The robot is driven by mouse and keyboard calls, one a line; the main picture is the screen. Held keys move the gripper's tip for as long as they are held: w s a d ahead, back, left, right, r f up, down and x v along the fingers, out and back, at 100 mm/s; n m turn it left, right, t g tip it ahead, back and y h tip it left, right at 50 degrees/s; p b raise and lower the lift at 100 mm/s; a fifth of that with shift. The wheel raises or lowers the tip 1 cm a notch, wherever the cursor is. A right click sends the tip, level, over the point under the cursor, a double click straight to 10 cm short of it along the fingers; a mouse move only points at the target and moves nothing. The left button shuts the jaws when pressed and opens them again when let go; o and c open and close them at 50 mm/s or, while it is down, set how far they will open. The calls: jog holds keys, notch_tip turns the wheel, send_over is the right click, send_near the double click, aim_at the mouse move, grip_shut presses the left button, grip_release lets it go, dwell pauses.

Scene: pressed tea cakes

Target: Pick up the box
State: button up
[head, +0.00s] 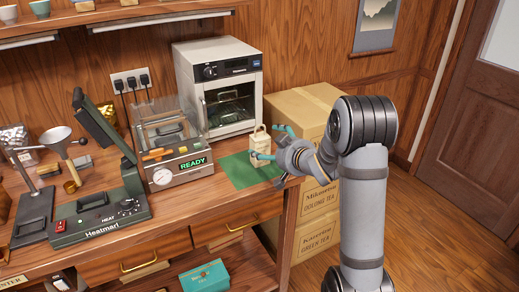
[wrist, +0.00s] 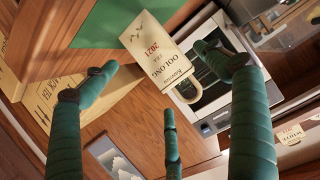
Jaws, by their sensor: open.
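A small cream box (head: 260,143) stands on the green mat (head: 243,168) at the right end of the wooden counter. In the wrist view the box (wrist: 157,62) shows printed text reading "OOLONG" and "2021", and it appears upside down there. My gripper (head: 272,145) has green fingers and is close to the box on its right side. In the wrist view my gripper (wrist: 160,75) is open, with its fingers spread and the box between and beyond the tips. I cannot tell whether any finger touches the box.
A toaster-like oven (head: 222,88) stands behind the box. A clear-covered machine (head: 178,145) showing "READY" is to its left. Stacked cardboard cartons (head: 306,110) stand right of the counter. A heat press (head: 100,200) and a teal box (head: 204,276) are further left and in front.

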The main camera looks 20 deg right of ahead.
aim_at(266, 146)
jog(key=shift+p+x, duration=0.75)
jog(key=shift+x, duration=2.25)
jog(key=shift+s+f, duration=0.1)
jog(key=shift+f, duration=0.1)
jog(key=shift+c, duration=0.6)
jog(key=c, duration=1.1)
jog(key=shift+c, duration=0.2)
